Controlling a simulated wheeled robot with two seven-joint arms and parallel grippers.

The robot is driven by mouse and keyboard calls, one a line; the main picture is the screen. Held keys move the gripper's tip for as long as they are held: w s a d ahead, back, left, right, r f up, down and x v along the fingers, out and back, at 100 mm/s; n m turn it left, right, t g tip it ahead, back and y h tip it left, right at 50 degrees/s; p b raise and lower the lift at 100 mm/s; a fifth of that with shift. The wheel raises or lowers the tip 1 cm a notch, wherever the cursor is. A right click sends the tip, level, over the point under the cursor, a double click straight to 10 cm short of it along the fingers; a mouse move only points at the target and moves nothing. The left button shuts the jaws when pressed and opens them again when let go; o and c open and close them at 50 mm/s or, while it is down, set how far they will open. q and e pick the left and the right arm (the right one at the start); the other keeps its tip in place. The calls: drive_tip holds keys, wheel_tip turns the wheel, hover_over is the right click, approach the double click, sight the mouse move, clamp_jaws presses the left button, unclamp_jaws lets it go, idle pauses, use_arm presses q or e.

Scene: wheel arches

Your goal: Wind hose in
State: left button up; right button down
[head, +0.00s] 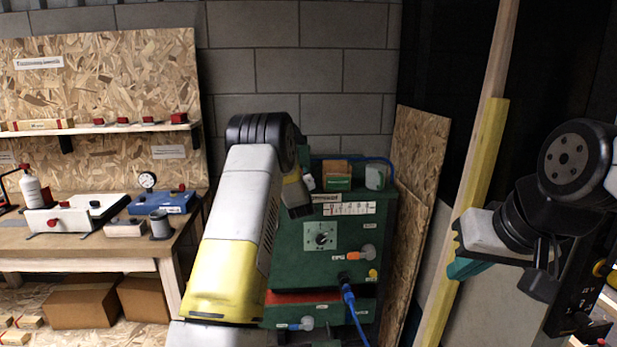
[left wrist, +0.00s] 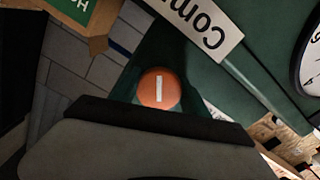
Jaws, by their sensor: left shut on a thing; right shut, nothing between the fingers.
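A green cabinet (head: 290,230) stands in the middle of the head view, with a dial on its front. A blue hose (head: 350,300) hangs from its lower front. My left gripper (head: 299,200) is at the cabinet's upper left corner, mostly hidden behind my own forearm. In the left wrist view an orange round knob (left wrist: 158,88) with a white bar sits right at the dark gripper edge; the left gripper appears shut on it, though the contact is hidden. My right gripper (head: 462,264) is shut and empty, in the air right of the cabinet.
A blue tube (head: 378,160) runs behind small boxes on the cabinet top. A yellow post (head: 472,200) and a chipboard sheet (head: 418,150) stand at right. A workbench (head: 90,258) with devices stands left, cardboard boxes (head: 80,303) below it.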

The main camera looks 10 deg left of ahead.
use_arm(q)
drive_tip(key=m, duration=0.6)
drive_tip(key=shift+f+m, duration=0.15)
drive_tip(key=shift+m, duration=0.15)
drive_tip(key=m, duration=0.6)
drive_tip(key=shift+s+a, duration=0.1)
drive_tip(key=shift+a, duration=0.05)
drive_tip(key=m, duration=0.6)
drive_tip(key=shift+m, duration=0.3)
drive_tip(key=m, duration=0.6)
drive_tip(key=shift+a+r, duration=0.15)
drive_tip(key=shift+r, duration=0.1)
drive_tip(key=shift+m, duration=0.4)
drive_tip(key=o, duration=1.4)
drive_tip(key=shift+r, duration=0.1)
drive_tip(key=shift+c, duration=0.2)
